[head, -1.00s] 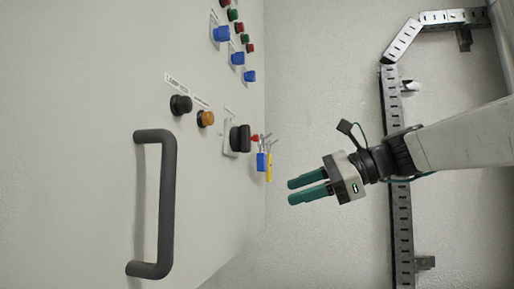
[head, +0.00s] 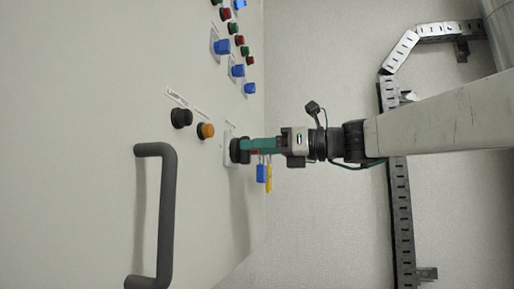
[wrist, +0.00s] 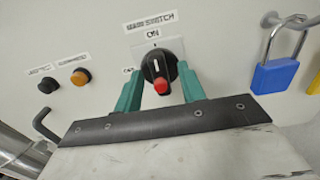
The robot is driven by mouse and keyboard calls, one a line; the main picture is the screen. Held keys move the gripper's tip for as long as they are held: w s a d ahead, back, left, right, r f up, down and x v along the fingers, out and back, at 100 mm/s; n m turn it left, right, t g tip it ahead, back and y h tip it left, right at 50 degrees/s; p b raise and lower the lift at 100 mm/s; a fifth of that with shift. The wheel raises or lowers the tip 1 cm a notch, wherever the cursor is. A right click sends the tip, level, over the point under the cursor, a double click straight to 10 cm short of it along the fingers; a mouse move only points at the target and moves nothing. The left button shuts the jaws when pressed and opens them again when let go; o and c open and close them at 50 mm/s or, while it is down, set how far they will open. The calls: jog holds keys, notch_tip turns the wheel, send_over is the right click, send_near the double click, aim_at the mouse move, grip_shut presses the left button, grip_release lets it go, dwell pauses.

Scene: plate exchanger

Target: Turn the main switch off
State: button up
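The main switch is a black rotary knob (wrist: 159,66) with a white mark and a red end, on a pale plate on the panel. In the wrist view its white mark points up towards the "ON" label (wrist: 153,34); an "OFF" label sits to its left, partly hidden. In the head view the knob (head: 234,150) is at the fingertips. My gripper (wrist: 160,80) has its green fingers apart, one on each side of the knob. I see no clear grip on it. The gripper also shows in the head view (head: 245,150), level and facing the panel.
A blue padlock (wrist: 275,75) hangs right of the switch. A black button (head: 181,118) and an orange button (head: 205,130) are nearby. A large dark handle (head: 168,215) stands out from the panel. A cable tray (head: 402,220) runs along the back wall.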

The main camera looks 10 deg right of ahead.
jog(key=shift+a, duration=0.1)
grip_shut()
jog(key=shift+n, duration=0.3)
jog(key=n, duration=0.4)
jog(key=shift+s, duration=0.15)
jog(key=n, duration=0.5)
jog(key=shift+a+f, duration=0.1)
jog(key=n, duration=0.4)
jog(key=shift+s+f, duration=0.1)
jog(key=shift+f+n, duration=0.1)
jog(key=shift+n, duration=2)
